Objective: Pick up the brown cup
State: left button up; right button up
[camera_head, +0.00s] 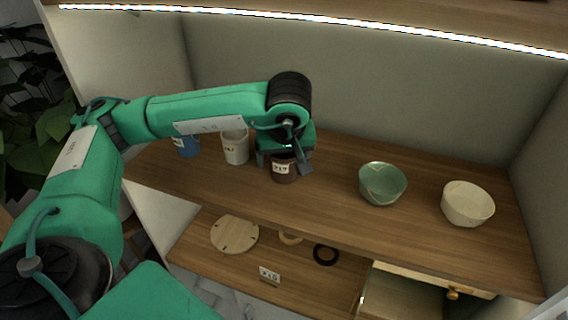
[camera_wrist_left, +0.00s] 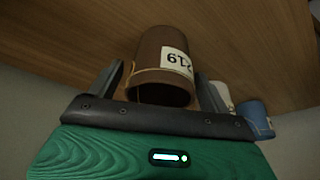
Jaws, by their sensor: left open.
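The brown cup (camera_head: 284,172) stands on the wooden shelf, with a white label on its side. It also shows large in the left wrist view (camera_wrist_left: 150,52), with its label and gold seam lines visible. My left gripper (camera_head: 284,166) is open, with one finger on each side of the cup. In the left wrist view the fingers (camera_wrist_left: 160,88) flank the cup's near end, with visible gaps on both sides. My right gripper is not in view.
A white cup (camera_head: 235,149) and a blue cup (camera_head: 187,147) stand left of the brown cup. A green bowl (camera_head: 382,186) and a cream bowl (camera_head: 467,206) stand to the right. A lower shelf (camera_head: 215,264) holds a round wooden board (camera_head: 235,236) and a black ring (camera_head: 326,256).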

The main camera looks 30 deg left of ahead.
pick_arm(q)
jog(key=c, duration=1.2)
jog(key=shift+o, duration=0.2)
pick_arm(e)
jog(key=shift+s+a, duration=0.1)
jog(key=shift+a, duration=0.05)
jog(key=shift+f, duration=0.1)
